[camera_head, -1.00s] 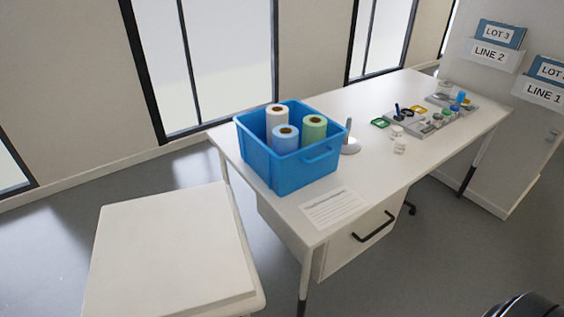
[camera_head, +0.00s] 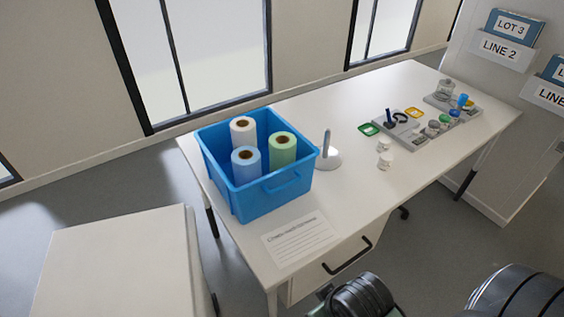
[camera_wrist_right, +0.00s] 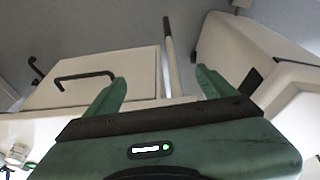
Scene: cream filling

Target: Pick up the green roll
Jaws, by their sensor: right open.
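The green roll (camera_head: 282,148) stands upright in a blue bin (camera_head: 271,193) on the white desk, at the bin's right side. A white roll (camera_head: 243,130) and a blue roll (camera_head: 246,164) stand beside it in the same bin. In the right wrist view my right gripper (camera_wrist_right: 161,88) is open with nothing between its two green fingers. That view shows the desk drawer and a table leg, not the roll. In the head view parts of my arm show at the bottom, well short of the bin. My left gripper is not in view.
A paper sheet (camera_head: 299,239) lies in front of the bin. A white stand with an upright rod (camera_head: 327,157) is right of the bin. Small jars and trays (camera_head: 430,127) sit farther right. A white table (camera_head: 118,262) stands at left.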

